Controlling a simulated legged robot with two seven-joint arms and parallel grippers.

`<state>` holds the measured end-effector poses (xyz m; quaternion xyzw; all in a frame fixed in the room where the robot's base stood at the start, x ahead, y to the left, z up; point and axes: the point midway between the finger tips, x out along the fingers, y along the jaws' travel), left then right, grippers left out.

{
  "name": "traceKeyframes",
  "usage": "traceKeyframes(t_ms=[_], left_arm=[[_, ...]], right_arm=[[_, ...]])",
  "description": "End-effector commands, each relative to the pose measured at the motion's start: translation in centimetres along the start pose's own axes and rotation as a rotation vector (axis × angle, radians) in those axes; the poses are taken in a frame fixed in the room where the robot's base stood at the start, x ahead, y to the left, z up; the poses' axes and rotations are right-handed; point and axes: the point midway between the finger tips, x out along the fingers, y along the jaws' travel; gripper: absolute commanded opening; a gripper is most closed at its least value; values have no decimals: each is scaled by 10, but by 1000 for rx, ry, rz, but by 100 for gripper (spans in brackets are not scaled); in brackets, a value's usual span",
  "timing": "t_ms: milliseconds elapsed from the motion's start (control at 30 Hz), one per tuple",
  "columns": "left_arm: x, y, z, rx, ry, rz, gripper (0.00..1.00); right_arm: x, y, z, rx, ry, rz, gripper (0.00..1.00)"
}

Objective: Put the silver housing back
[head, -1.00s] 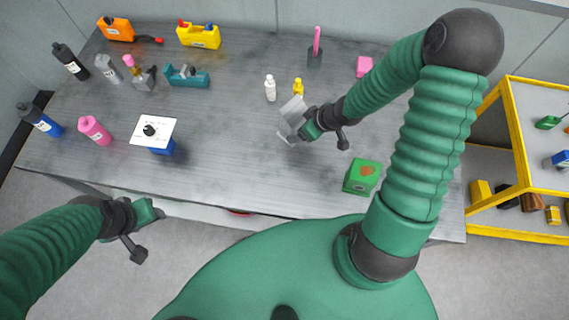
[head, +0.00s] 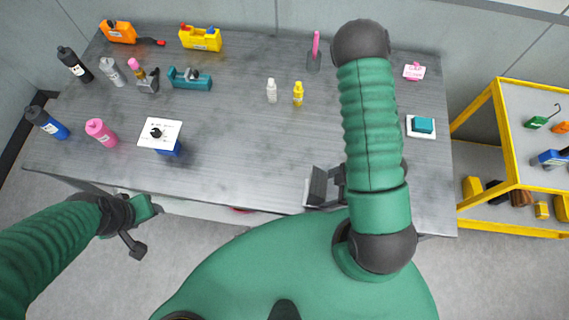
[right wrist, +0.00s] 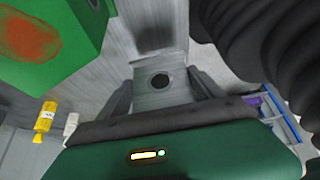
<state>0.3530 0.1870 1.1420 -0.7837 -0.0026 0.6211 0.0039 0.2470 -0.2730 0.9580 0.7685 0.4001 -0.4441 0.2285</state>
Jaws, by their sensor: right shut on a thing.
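The silver housing (head: 316,186) is a grey angular metal piece at the table's front edge, right of the middle, in the head view. My right gripper (head: 335,186) is shut on it; my arm hides part of the gripper. In the right wrist view the housing (right wrist: 158,82) sits between my right fingers (right wrist: 160,98) and shows a dark round hole. My left gripper (head: 145,212) is in front of the table's front left edge, away from the objects; its jaw state is unclear.
A blue box with a white dial plate (head: 160,133), white (head: 271,90) and yellow (head: 298,93) bottles and a teal block (head: 423,125) are on the table. The table's middle is clear.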

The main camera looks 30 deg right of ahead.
Motion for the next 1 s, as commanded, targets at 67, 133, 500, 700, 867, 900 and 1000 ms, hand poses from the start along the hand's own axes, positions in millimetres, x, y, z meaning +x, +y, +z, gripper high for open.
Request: traceKeyframes(t_ms=[67, 133, 500, 700, 867, 900, 1000], left_arm=[[12, 0, 3, -1, 0, 0, 52], [27, 0, 6, -1, 0, 0, 52], [39, 0, 9, -1, 0, 0, 52], [35, 0, 8, 0, 0, 0, 52], [34, 0, 8, 0, 0, 0, 52], [33, 0, 8, -1, -1, 0, 52], [32, 0, 8, -1, -1, 0, 52]], right_arm=[[11, 7, -6, -12, 4, 2, 17], [22, 18, -14, -15, 5, 4, 17], [52, 76, -71, -6, 4, -3, 17], [66, 92, -89, -3, 4, -1, 17], [90, 97, -87, 1, 0, -6, 17], [96, 98, -84, 2, 0, -5, 17], [104, 99, -80, 0, 4, -2, 17]])
